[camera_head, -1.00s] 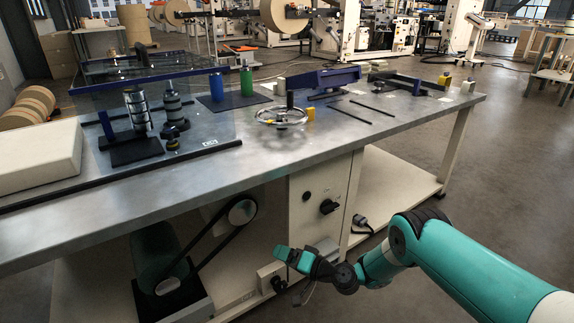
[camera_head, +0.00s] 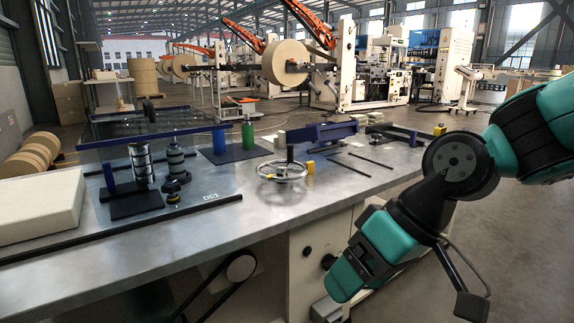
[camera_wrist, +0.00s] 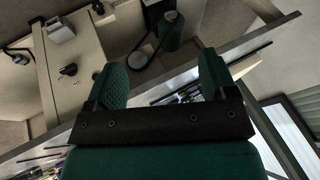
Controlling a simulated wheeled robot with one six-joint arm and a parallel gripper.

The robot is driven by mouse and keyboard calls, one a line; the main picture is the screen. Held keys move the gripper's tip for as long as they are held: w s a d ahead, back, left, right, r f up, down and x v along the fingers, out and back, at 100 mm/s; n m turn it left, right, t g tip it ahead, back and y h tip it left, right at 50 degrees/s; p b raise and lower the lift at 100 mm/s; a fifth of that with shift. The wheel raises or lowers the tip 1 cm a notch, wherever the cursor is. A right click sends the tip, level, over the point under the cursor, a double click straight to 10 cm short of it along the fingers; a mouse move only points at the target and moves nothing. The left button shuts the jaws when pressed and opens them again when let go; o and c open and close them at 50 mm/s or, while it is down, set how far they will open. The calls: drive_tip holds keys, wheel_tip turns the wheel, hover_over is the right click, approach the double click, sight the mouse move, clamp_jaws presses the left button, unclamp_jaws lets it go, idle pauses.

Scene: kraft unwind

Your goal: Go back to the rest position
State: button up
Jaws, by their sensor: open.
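My gripper (camera_head: 352,262) is at the lower right of the head view, in front of the metal table's front edge, with its teal fingers pointing down and left. In the wrist view my gripper (camera_wrist: 165,82) shows two green fingers spread apart with nothing between them. It touches nothing that I can see.
The metal table (camera_head: 240,225) carries a handwheel (camera_head: 282,170), a blue cylinder (camera_head: 219,140), a green bottle (camera_head: 247,136), stacked dark rolls (camera_head: 141,163) and a pale block (camera_head: 38,205). A cabinet with a belt drive (camera_head: 240,266) is below. Open floor lies right of the table.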

drive_tip(key=s+d+h, duration=0.2)
drive_tip(key=s+d, duration=0.4)
drive_tip(key=s, duration=0.5)
wheel_tip(320, 180, up, 38)
drive_tip(key=w+p, duration=0.1)
drive_tip(key=p, duration=3.7)
drive_tip(key=shift+a+r+g, duration=0.25)
drive_tip(key=shift+g, duration=0.05)
